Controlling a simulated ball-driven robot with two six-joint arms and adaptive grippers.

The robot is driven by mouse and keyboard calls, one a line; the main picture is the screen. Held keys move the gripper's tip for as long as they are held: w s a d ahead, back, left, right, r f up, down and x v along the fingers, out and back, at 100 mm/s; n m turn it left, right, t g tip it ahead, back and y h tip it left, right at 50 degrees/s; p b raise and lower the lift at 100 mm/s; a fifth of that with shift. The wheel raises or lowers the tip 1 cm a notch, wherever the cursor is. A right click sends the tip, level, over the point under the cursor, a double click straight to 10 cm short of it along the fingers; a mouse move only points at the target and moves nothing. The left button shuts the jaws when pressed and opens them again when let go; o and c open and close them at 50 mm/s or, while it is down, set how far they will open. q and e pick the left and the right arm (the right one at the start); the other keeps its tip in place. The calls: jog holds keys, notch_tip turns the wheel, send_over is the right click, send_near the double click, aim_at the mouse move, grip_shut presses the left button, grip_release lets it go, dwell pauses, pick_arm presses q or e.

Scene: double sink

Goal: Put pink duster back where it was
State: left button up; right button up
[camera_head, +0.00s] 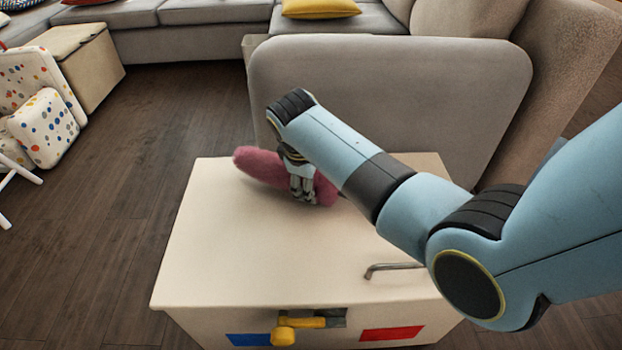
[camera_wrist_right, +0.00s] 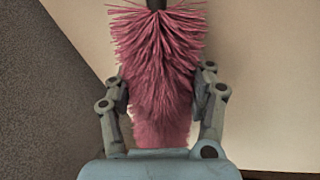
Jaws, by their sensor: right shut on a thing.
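The pink duster (camera_head: 262,166) is over the far part of the cream cabinet top (camera_head: 250,245). My right gripper (camera_head: 303,196) is on the duster, and its arm comes in from the right. In the right wrist view the duster (camera_wrist_right: 155,60) runs between the two fingers of the gripper (camera_wrist_right: 165,95), which are closed around its fluffy bristles. A dark handle end shows at the top of that view. Whether the duster touches the cabinet top is hard to tell. My left gripper is not in view.
A grey sofa back (camera_head: 390,85) stands right behind the cabinet. A bent metal handle (camera_head: 393,268) lies at the top's right side. A yellow latch (camera_head: 300,325) with blue and red patches is on the cabinet front. The left and near part of the top is clear.

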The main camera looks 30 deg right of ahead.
jog(key=shift+f, duration=0.4)
jog(key=o, duration=1.4)
jog(key=shift+c, duration=0.2)
jog(key=shift+r, duration=0.1)
